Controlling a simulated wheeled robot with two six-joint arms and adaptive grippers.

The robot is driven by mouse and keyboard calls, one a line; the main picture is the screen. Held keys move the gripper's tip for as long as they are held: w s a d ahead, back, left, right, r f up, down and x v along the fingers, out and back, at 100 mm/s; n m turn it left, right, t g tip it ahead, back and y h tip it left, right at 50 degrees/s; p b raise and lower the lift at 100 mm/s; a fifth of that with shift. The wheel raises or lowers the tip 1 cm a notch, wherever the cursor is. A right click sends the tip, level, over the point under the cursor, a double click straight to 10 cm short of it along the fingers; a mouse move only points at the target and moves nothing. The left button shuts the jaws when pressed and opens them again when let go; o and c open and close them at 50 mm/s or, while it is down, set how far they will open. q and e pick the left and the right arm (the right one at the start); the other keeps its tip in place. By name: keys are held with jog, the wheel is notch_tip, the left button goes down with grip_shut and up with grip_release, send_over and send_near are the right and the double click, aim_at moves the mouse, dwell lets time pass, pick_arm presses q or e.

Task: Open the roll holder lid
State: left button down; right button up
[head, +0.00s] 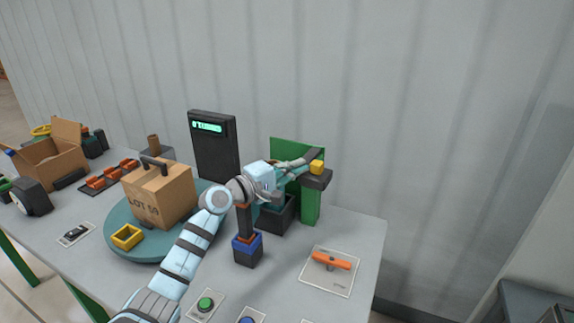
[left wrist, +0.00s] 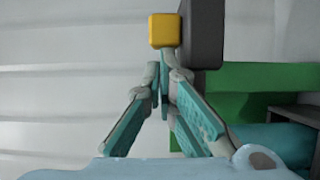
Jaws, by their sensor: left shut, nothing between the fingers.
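The roll holder stands near the back right of the table, with a green back panel (head: 290,146) and a green post (head: 310,206). A dark grey lid-like part (head: 317,181) with a yellow block (head: 317,167) is at its right top. In the left wrist view the yellow block (left wrist: 164,30) sits beside the dark grey part (left wrist: 203,35), with the green panel (left wrist: 265,75) to the right. My left gripper (head: 308,168) is shut and empty. Its fingertips (left wrist: 164,60) are right by the yellow block; I cannot tell whether they touch. My arm hides part of the holder.
An orange handle on a plate (head: 331,261) lies front right. A dark display panel (head: 213,150) stands behind.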

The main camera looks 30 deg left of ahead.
pick_arm(q)
jog(key=shift+d, duration=0.8)
jog(key=shift+a, duration=0.1)
jog(key=shift+a+f+b, duration=0.1)
jog(key=shift+a+b, duration=0.3)
jog(key=shift+b, duration=0.15)
jog(key=b+v, duration=0.3)
jog(key=v, duration=0.8)
jog(key=shift+d+b, duration=0.2)
jog(key=shift+b, duration=0.2)
jog(key=shift+s, duration=0.1)
